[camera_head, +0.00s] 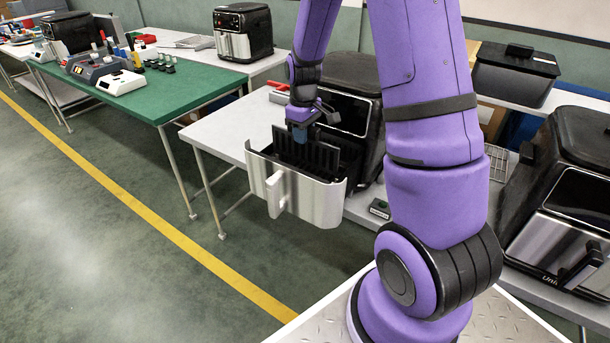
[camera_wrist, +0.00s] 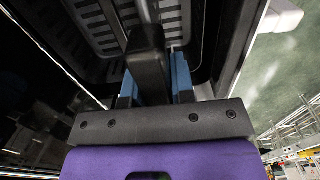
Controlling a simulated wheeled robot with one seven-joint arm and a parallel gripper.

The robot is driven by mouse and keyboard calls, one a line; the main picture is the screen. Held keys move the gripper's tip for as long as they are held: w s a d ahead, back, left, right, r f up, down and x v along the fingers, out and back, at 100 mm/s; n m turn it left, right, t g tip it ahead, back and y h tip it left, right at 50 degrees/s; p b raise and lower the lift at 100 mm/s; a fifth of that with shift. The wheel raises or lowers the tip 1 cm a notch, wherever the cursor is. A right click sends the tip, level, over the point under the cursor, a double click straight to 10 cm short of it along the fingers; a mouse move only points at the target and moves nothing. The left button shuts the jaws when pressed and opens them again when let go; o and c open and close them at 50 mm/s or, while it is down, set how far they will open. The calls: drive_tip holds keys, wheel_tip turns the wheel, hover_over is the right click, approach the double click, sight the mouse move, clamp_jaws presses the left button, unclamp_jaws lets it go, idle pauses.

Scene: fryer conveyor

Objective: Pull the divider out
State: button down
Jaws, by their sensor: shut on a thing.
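The divider (camera_head: 316,158) is a black slotted panel standing upright in the pulled-out air fryer drawer (camera_head: 318,203). The drawer has a brushed steel front and a pale handle (camera_head: 276,194). My gripper (camera_head: 300,133) reaches down over the drawer, with its blue fingertips at the divider's top. In the wrist view my gripper (camera_wrist: 153,88) is shut on the divider's black upright tab (camera_wrist: 149,62), one blue finger on each side. The slotted drawer floor shows beyond it. The divider's lower edge is hidden inside the drawer.
The open fryer (camera_head: 352,95) stands behind the drawer on a white table (camera_head: 220,140). Another fryer (camera_head: 565,200) stands at the right, and a black bin (camera_head: 515,78) behind it. A green table (camera_head: 150,85) with tools is at the left. The floor in front is clear.

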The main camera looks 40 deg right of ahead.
drive_tip(key=shift+r, duration=0.8)
drive_tip(key=shift+r, duration=0.1)
drive_tip(key=shift+r, duration=1.45)
